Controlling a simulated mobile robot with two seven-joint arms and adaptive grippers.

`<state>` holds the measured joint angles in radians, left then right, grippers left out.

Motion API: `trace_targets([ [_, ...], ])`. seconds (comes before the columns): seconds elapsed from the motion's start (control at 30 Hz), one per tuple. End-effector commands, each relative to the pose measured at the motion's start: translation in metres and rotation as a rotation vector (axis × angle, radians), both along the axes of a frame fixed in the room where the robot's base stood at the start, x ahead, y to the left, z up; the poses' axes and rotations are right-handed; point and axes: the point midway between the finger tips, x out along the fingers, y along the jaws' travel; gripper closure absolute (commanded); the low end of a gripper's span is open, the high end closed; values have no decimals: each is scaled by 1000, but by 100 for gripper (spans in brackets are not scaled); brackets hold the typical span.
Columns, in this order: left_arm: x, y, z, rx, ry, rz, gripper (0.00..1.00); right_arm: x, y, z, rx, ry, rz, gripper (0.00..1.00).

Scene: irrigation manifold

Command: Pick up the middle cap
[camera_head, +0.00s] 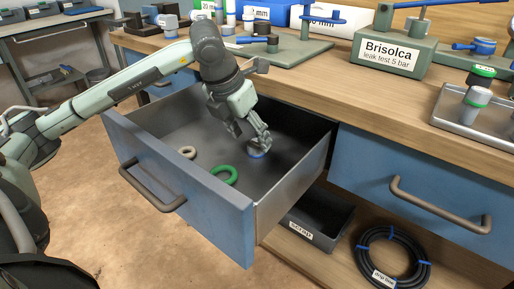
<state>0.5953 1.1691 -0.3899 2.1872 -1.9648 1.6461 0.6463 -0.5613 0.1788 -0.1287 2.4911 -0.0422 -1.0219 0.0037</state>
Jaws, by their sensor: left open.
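The pulled-out blue drawer (180,182) holds several small round pieces: a beige ring (187,152), a green ring (223,174) and a grey piece with a blue lower edge (257,154). The green ring lies nearest the drawer front. My left gripper (258,141) reaches down into the drawer, open, with its fingertips right over the grey-and-blue piece and partly covering it. I cannot tell whether they touch it. Which piece is the middle cap is not clear from this view. My right gripper is out of view.
The drawer walls stand close around my gripper. On the wooden bench are a grey Brisolca test block (393,54) and a metal tray (470,130) with capped cylinders. A dark bin (315,222) and a coiled black hose (392,258) lie on the lower shelf.

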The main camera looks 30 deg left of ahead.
Motion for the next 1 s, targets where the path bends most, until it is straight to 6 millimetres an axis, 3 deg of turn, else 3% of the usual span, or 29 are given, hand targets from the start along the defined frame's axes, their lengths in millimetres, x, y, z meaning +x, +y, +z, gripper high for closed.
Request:
trace_targets([
  [0.2,10,-2,-27,-2,2,0,39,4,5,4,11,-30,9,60],
  [0.47,11,-1,-29,0,0,0,39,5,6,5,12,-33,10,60],
  [0.87,11,-1,-29,0,0,0,86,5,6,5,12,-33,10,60],
  [1.0,11,-1,-29,0,0,0,87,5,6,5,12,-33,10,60],
])
